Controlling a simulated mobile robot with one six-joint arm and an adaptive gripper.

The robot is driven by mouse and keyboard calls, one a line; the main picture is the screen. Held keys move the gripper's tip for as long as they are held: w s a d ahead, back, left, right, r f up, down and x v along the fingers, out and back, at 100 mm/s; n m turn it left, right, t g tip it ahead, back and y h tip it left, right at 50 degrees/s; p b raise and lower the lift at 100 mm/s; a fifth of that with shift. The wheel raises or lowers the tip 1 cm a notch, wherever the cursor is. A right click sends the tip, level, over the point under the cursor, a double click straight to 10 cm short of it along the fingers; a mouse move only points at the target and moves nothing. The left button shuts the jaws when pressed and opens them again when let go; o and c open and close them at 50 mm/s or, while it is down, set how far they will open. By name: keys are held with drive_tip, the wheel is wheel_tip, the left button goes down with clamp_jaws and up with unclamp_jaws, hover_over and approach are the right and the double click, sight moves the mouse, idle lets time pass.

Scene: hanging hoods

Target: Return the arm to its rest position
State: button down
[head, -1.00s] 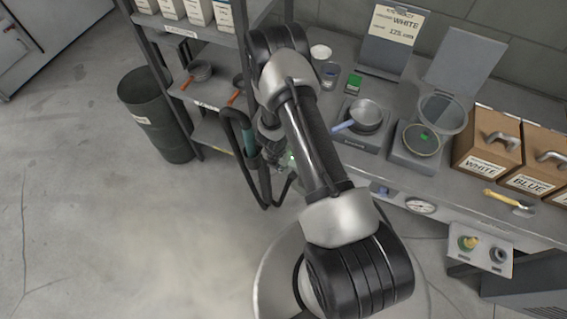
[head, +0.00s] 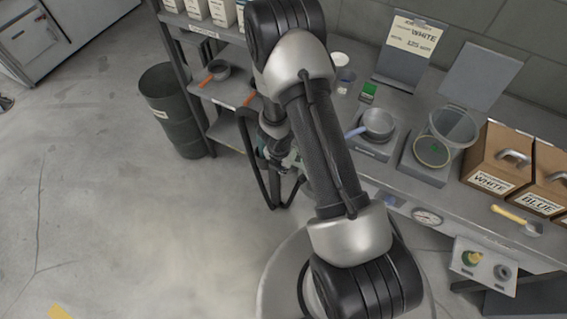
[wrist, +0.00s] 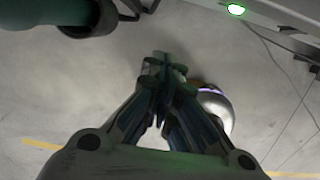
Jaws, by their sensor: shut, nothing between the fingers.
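My gripper (wrist: 162,62) shows in the wrist view with its fingertips together and nothing between them. It points down over bare grey floor. In the head view my arm rises from the base and folds over at the top. The wrist hangs down between the shelf and the workbench, and the gripper (head: 292,160) is mostly hidden there behind the arm. A green light (wrist: 236,9) glows at the top of the wrist view.
A workbench (head: 400,180) holds a pan (head: 378,123), a clear bucket (head: 455,124) and boxes (head: 497,160). A shelf (head: 232,92) stands at the back left, with a dark bin (head: 178,120) beside it. The floor (head: 110,220) at left is clear.

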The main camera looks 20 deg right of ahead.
drive_tip(key=w+d+r+m+t+h, duration=0.1)
drive_tip(key=w+d+r+m, duration=0.15)
drive_tip(key=r, duration=0.55)
drive_tip(key=w+d+r+m+t+h, duration=0.1)
drive_tip(key=w+r+m, duration=0.25)
drive_tip(key=r, duration=0.45)
drive_tip(key=s+d+r+m+h, duration=0.1)
drive_tip(key=s+r+m, duration=0.15)
drive_tip(key=r, duration=0.45)
drive_tip(key=s+d+r+m+h, duration=0.1)
drive_tip(key=s+r+m, duration=0.1)
drive_tip(key=r+m, duration=0.3)
drive_tip(key=s+a+r+m+y, duration=0.2)
drive_tip(key=s+a+r+m, duration=0.2)
drive_tip(key=s+r+m, duration=0.5)
drive_tip(key=s+a+r+m+t+y+b, duration=0.1)
drive_tip(key=s+a+r+m+y, duration=0.2)
drive_tip(key=s+a+r, duration=0.2)
drive_tip(key=s+a, duration=0.3)
drive_tip(key=s, duration=0.4)
drive_tip(key=shift+s+a+y, duration=0.25)
drive_tip(key=shift+a+y, duration=0.15)
